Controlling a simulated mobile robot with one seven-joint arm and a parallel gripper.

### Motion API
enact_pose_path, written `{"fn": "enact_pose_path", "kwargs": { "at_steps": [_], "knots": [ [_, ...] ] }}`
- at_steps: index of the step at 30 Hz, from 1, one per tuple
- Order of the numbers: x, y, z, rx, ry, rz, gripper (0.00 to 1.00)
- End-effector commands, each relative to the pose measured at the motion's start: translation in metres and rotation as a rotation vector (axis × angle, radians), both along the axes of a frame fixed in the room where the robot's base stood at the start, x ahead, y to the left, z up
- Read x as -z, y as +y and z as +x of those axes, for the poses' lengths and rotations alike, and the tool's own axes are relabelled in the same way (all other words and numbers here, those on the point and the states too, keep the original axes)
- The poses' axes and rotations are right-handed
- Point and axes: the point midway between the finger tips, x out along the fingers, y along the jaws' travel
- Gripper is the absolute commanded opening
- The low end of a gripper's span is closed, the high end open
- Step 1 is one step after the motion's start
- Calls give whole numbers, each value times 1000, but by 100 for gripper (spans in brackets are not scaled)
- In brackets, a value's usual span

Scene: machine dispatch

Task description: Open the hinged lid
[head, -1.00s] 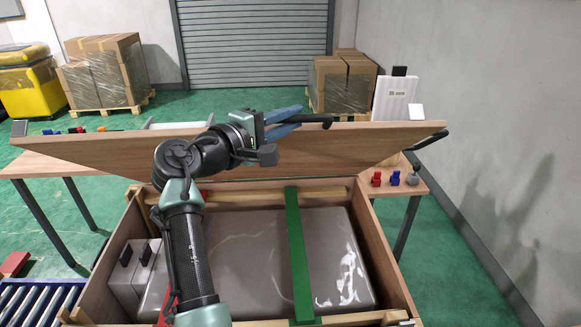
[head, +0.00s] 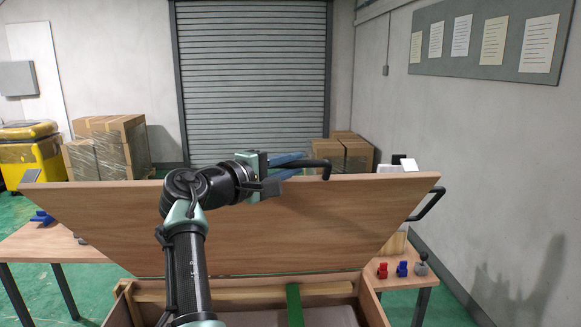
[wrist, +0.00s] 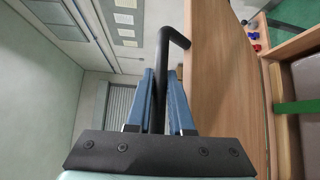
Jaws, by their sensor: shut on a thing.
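The wooden hinged lid (head: 290,225) stands raised from the far edge of the wooden crate (head: 372,305), its underside facing me and its top edge leaning toward me. My gripper (head: 300,163) is at the lid's top edge, its blue fingers shut on the black bar handle (head: 326,168). In the wrist view the fingers (wrist: 160,95) close on the handle (wrist: 165,60), beside the lid (wrist: 220,85). My arm hides part of the lid and crate.
A second black handle (head: 428,205) sticks out at the lid's right end. A table with red (head: 382,270) and blue (head: 402,269) parts stands behind at right. Stacked boxes (head: 105,148) and a shutter (head: 255,85) are farther back. A green strap (head: 294,304) crosses the crate.

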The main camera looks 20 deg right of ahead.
Motion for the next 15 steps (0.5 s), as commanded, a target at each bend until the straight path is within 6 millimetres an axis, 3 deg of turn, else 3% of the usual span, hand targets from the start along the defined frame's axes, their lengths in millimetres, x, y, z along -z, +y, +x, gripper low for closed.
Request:
{"fn": "enact_pose_path", "kwargs": {
  "at_steps": [5,6,10,15],
  "knots": [
    [0,1,1,-4,-1,1,0],
    [0,1,1,-4,-1,1,25],
    [0,1,1,-3,-1,1,49],
    [0,1,0,-2,0,0,50]
  ]
}}
